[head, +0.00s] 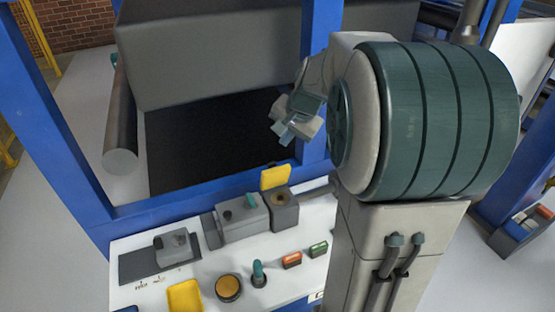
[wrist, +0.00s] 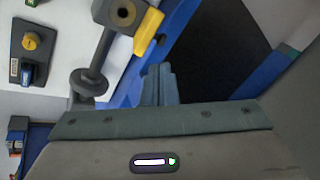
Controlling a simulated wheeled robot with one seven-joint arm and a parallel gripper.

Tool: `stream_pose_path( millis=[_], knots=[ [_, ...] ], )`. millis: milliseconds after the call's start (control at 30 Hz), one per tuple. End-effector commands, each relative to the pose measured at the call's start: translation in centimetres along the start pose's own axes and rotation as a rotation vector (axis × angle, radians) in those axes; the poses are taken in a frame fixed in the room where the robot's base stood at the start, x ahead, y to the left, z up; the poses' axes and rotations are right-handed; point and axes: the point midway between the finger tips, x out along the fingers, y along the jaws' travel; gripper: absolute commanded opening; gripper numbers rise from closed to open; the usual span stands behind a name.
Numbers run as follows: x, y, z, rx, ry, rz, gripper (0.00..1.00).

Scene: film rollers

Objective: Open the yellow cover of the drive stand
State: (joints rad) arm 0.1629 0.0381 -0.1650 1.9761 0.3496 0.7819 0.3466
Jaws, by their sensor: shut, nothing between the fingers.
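The yellow cover (head: 275,177) stands upright at the back edge of the grey drive stand (head: 285,215). The round socket in the stand's top is uncovered. In the wrist view the yellow cover (wrist: 148,32) juts out beside the stand (wrist: 115,14), whose dark hole shows. My gripper (head: 284,133) is above and behind the stand, apart from the cover. Its fingers (wrist: 160,82) are shut together with nothing between them in the wrist view.
A blue post (head: 318,95) rises close to my gripper. A dark roller (head: 121,120) lies at left.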

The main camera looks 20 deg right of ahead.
Motion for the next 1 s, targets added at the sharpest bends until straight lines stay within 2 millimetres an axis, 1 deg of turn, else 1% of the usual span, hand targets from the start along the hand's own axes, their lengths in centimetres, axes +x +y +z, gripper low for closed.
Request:
stream_pose_path(
  millis=[33, 100, 200, 300, 433, 567, 933, 967, 1000],
  knots=[
    [-0.2, 1.1, 0.6, 0.119, 0.024, -0.033, 0.0],
    [-0.4, 2.2, 1.2, 0.273, 0.049, -0.074, 0.0],
    [-0.8, 3.3, 1.7, 0.431, 0.073, -0.117, 0.0],
    [-0.8, 3.9, 2.0, 0.511, 0.083, -0.138, 0.0],
    [0.0, 3.9, 1.9, 0.533, 0.084, -0.142, 0.0],
    [1.9, 3.7, 1.8, 0.531, 0.082, -0.138, 0.0],
    [9.0, 2.9, 0.9, 0.526, 0.083, -0.137, 0.0],
    [9.6, 2.9, 0.9, 0.527, 0.082, -0.138, 0.0],
    [9.7, 2.4, 0.5, 0.525, 0.083, -0.138, 0.0]
  ],
)
